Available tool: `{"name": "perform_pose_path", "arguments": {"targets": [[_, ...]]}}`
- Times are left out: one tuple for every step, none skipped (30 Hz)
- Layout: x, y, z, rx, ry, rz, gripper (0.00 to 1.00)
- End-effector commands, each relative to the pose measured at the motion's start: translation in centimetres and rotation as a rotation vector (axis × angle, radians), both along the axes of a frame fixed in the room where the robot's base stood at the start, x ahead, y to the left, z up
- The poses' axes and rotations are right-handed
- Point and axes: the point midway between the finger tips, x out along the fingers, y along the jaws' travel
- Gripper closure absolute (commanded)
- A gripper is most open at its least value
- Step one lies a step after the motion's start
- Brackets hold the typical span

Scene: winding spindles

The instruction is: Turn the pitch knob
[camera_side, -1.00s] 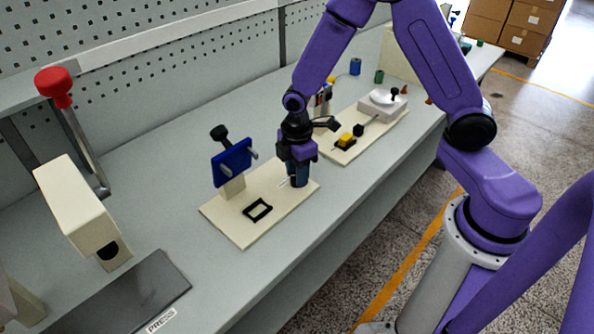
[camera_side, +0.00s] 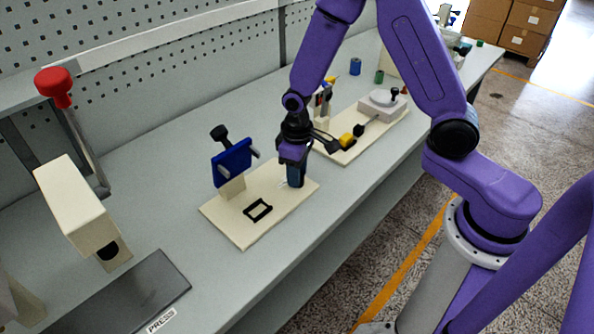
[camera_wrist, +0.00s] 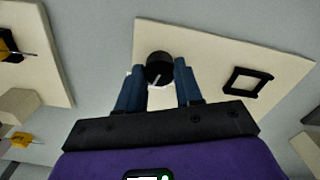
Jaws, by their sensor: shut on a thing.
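The pitch knob (camera_wrist: 160,62) is a round black knob with a pale pointer line, seen in the wrist view. It stands near the edge of a cream base board (camera_side: 230,225), which also shows in the wrist view (camera_wrist: 215,40). The pointer line slants toward the lower left of the wrist view. My gripper (camera_side: 296,183) points down at the right end of the board. Its two blue fingers sit on either side of the knob and are shut on it. In the side view the fingers hide the knob.
A blue panel (camera_side: 232,162) with a black handle stands at the back of the same board. A black square frame (camera_side: 258,210) lies on it. A red-knobbed press (camera_side: 85,215) stands left.

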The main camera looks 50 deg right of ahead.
Motion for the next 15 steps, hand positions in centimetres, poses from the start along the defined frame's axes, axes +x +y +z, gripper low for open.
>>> {"name": "perform_pose_path", "arguments": {"targets": [[-0.02,0.03,0.05,0.000,0.001,-0.045,0.95],[-0.02,0.02,0.05,0.000,0.001,-0.073,0.95],[-0.02,0.03,0.05,0.000,0.001,-0.108,0.95],[-0.02,0.02,0.05,0.000,0.001,-0.135,0.95],[-0.03,0.01,0.05,0.000,0.001,-0.161,0.95],[-0.04,0.01,0.05,0.000,0.001,-0.195,0.95],[-0.04,0.01,0.04,0.000,0.001,-0.218,0.95],[-0.04,0.03,0.04,0.000,0.001,-0.241,0.95],[-0.03,0.00,0.04,0.000,0.001,-0.271,0.95],[-0.03,-0.01,0.04,0.000,0.001,-0.293,0.95],[-0.03,0.01,0.04,0.000,0.001,-0.312,0.95],[-0.03,0.02,0.04,0.000,0.001,-0.337,0.95],[-0.02,0.00,0.04,0.000,0.000,-0.355,0.95],[-0.01,0.00,0.04,0.000,0.000,-0.372,0.95],[-0.01,0.00,0.04,0.000,0.000,-0.392,0.95]]}}
